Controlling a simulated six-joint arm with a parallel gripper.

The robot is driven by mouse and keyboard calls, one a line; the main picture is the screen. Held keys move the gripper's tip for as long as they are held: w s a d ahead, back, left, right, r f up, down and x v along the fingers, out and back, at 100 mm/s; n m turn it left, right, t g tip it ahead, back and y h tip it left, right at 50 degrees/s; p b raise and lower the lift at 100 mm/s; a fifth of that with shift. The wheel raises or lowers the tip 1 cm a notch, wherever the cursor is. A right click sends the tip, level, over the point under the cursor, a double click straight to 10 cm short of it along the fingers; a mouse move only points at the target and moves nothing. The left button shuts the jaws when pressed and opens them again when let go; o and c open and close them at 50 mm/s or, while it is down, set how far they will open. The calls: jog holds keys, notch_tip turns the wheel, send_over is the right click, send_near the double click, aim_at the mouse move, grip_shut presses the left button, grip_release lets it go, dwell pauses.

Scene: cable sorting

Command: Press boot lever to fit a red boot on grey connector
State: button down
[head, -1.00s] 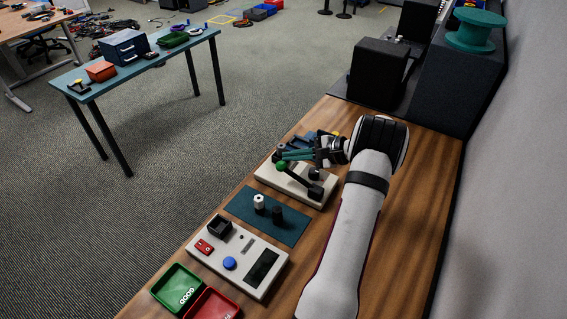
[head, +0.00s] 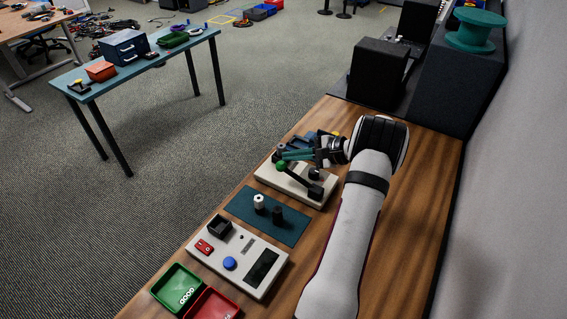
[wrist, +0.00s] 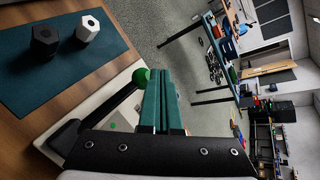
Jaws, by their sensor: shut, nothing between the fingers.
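The boot press is a pale base (head: 294,187) with a dark lever arm ending in a green ball knob (head: 282,165). In the wrist view the green knob (wrist: 141,77) shows just left of the tips of my gripper (wrist: 162,72). In the head view my gripper (head: 284,156) is above and beside the knob, its teal fingers together and empty. I cannot tell whether it touches the knob. A white hexagonal piece (head: 259,202) and a black one (head: 277,215) stand on the teal mat (head: 293,234). I cannot make out a red boot or a grey connector.
A pale test box (head: 246,282) with a blue button, a dark screen and a red part (head: 205,246) lies in front of the mat. Green (head: 168,296) and red (head: 207,311) trays stand nearer.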

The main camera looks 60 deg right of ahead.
aim_at(287, 168)
jog(key=shift+f, duration=0.1)
dwell(0.5)
jog(key=shift+w+f, duration=0.15)
jog(key=shift+f, duration=0.15)
jog(key=shift+w+f, duration=0.3)
jog(key=shift+f, duration=0.6)
jog(key=shift+w+f, duration=0.25)
jog(key=shift+f, duration=0.6)
dwell(1.5)
dwell(0.4)
jog(key=shift+s+r, duration=0.25)
jog(key=shift+r, duration=0.45)
jog(key=shift+s+r, duration=0.2)
jog(key=shift+r, duration=0.55)
jog(key=shift+s+r, duration=0.25)
jog(key=shift+r, duration=0.45)
jog(key=shift+r, duration=0.1)
jog(key=shift+s+r, duration=0.25)
jog(key=shift+r, duration=0.5)
jog(key=shift+s+r, duration=0.25)
jog(key=shift+r, duration=0.55)
jog(key=shift+s+r, duration=0.25)
jog(key=shift+r, duration=0.5)
